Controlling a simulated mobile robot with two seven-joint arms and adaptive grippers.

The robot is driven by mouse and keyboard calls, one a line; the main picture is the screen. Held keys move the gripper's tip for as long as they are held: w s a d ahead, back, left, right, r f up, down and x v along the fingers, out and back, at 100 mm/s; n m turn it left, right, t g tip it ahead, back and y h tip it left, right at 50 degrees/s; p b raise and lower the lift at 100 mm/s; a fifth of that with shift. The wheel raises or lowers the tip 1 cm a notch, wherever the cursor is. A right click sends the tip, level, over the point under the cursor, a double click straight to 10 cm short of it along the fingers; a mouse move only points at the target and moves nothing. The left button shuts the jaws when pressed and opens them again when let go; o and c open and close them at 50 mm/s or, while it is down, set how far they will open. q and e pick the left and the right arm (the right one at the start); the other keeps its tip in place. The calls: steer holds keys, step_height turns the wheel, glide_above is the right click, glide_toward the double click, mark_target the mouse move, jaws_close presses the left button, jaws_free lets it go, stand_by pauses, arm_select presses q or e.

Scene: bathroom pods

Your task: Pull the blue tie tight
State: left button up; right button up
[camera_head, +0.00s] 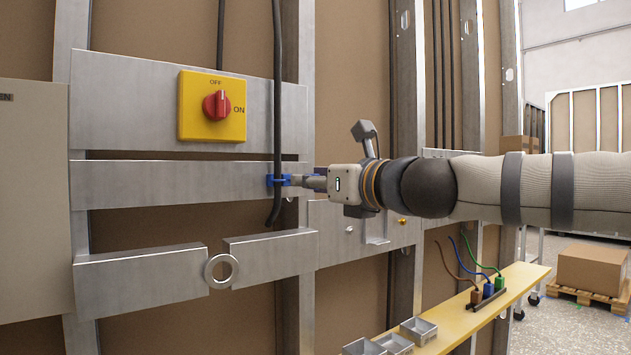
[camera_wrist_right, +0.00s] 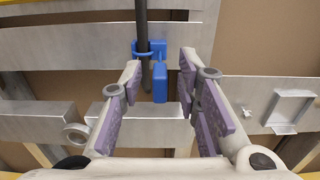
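The blue tie (camera_head: 271,180) loops around a hanging black cable (camera_head: 277,100) in front of a metal rail (camera_head: 140,182). In the right wrist view the tie (camera_wrist_right: 160,82) shows its loop around the cable, a square blue head at the right of the cable, and a blue tab below the head. My right gripper (camera_head: 300,181) is just right of the cable, pointing left at the tie. In the wrist view the right gripper (camera_wrist_right: 160,72) is open; the blue tab lies between its fingertips with gaps visible on both sides. My left gripper is not in view.
A yellow switch box (camera_head: 212,106) with a red knob sits above the rail. A metal ring (camera_head: 221,271) is on the lower rail. A yellow shelf (camera_head: 470,318) at lower right holds metal trays (camera_head: 418,330) and several colored wire connectors (camera_head: 488,291).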

steer(key=v, duration=1.2)
